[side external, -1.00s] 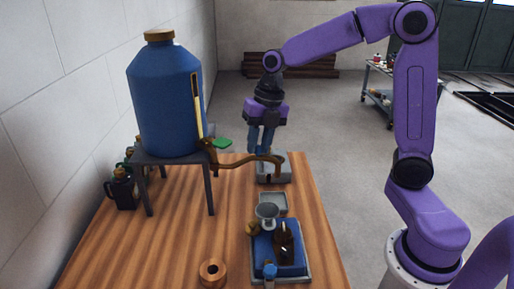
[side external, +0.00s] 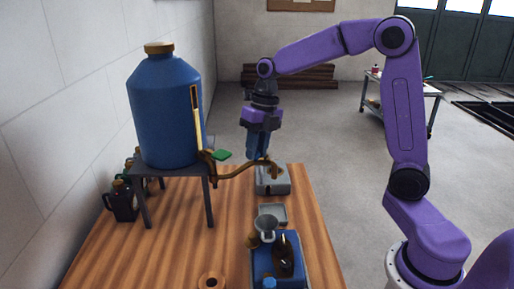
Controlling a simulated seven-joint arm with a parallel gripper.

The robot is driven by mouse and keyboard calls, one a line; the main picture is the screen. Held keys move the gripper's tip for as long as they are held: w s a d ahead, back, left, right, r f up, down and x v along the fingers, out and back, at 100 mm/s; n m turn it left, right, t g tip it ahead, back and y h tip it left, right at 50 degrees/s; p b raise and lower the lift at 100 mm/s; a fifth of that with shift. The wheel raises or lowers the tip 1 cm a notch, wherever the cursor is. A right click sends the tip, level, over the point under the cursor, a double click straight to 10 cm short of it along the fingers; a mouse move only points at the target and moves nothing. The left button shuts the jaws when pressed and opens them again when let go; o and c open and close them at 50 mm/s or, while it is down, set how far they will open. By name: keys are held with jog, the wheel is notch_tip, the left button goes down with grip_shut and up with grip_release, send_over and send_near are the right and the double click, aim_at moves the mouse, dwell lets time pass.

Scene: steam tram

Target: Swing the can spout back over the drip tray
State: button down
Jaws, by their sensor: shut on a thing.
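The blue can (side external: 165,110) stands on a grey stand at the left of the table. Its thin brown spout (side external: 235,173) reaches right from the can's base, with its bent end above a grey box-like block (side external: 272,187) at the table's far end. My gripper (side external: 257,157) points down and is shut on the spout near its outer end; the fingertips partly hide the grip. A small shallow grey tray (side external: 272,208) lies nearer the camera. I cannot tell which grey piece is the drip tray. A green handle (side external: 222,155) sits by the spout's root.
A blue tray (side external: 258,250) with a funnel (side external: 267,226) and a dark bottle (side external: 284,258) lies at the front right. A copper ring (side external: 211,281) is at the front edge. The table's middle is clear.

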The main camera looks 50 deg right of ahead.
jog(key=c, duration=0.9)
grip_release()
jog(key=shift+w, duration=0.1)
jog(key=shift+r, duration=0.15)
jog(key=d+r, duration=0.1)
jog(key=r, duration=0.4)
jog(key=d+r, duration=0.1)
jog(key=r, duration=0.5)
jog(key=d+r, duration=0.1)
jog(key=r, duration=0.5)
jog(key=shift+s+d, duration=0.2)
jog(key=shift+s, duration=0.1)
jog(key=s+a+f+m+h, duration=0.1)
jog(key=s+a+f+m, duration=0.8)
jog(key=s+f+m, duration=0.3)
jog(key=s+d+f+m, duration=0.1)
jog(key=s+f+m, duration=0.2)
jog(key=s, duration=0.2)
jog(key=s+f+m, duration=0.3)
jog(key=s, duration=0.2)
jog(key=s+d+f+m, duration=0.1)
jog(key=s+f+m, duration=0.2)
jog(key=s, duration=0.2)
jog(key=shift+s+d+h, duration=0.35)
jog(key=shift+s+h, duration=0.05)
